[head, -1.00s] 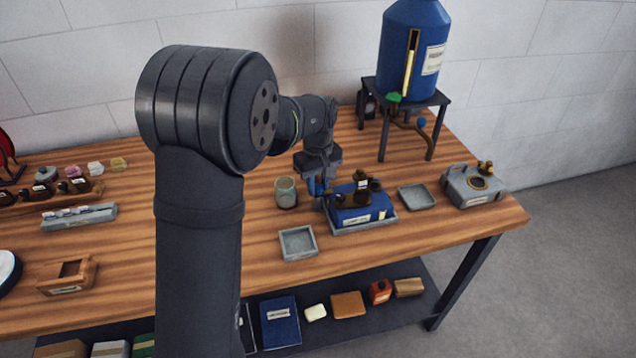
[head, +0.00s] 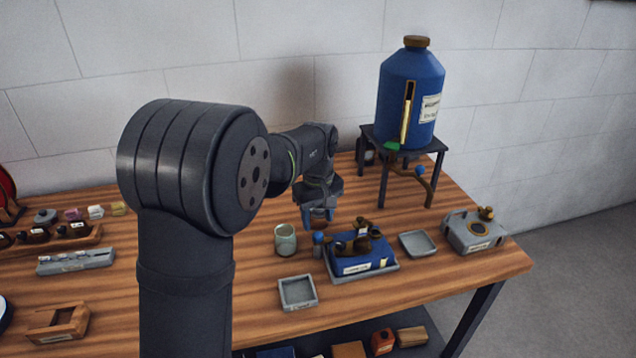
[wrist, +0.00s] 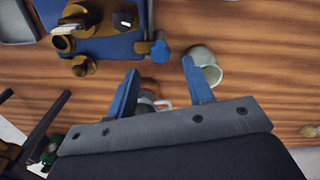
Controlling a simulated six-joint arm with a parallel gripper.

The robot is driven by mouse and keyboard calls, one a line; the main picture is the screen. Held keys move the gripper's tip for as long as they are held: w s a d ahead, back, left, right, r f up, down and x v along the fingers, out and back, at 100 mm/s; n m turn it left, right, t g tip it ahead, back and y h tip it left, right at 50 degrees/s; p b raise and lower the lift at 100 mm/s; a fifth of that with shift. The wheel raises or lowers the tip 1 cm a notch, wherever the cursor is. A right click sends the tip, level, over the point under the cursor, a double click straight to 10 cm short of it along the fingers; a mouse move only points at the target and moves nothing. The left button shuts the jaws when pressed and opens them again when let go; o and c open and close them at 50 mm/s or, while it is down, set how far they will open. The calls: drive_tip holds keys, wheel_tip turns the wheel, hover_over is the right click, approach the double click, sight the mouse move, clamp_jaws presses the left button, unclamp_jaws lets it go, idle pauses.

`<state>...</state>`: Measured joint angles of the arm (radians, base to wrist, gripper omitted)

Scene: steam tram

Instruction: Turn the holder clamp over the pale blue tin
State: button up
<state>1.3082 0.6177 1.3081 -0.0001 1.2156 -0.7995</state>
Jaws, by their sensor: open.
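A blue holder device (head: 362,262) with brown fittings stands on a grey base. It also shows at the upper left of the wrist view (wrist: 105,45). A brown clamp-like arm (head: 362,242) lies across its top. A round blue knob (head: 318,238) sticks out at its left side and also shows in the wrist view (wrist: 160,51). My gripper (head: 319,217) is open and empty, just above and behind the knob; its fingers (wrist: 160,66) point toward it, apart from it. Two shallow grey-blue square trays (head: 298,292) (head: 418,243) flank the device; I cannot tell which thing is the pale blue tin.
A pale green cup (head: 285,240) stands left of the device, close to my right finger in the wrist view (wrist: 205,64). A blue tank (head: 410,95) rests on a dark stand (head: 440,150) behind. A grey box (head: 472,232) is at right.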

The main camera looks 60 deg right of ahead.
sight(318, 235)
wheel_tip(318, 235, up, 12)
drive_tip(key=shift+r, duration=0.2)
idle(0.6)
wheel_tip(318, 235, down, 18)
drive_tip(key=shift+r, duration=0.25)
idle(0.3)
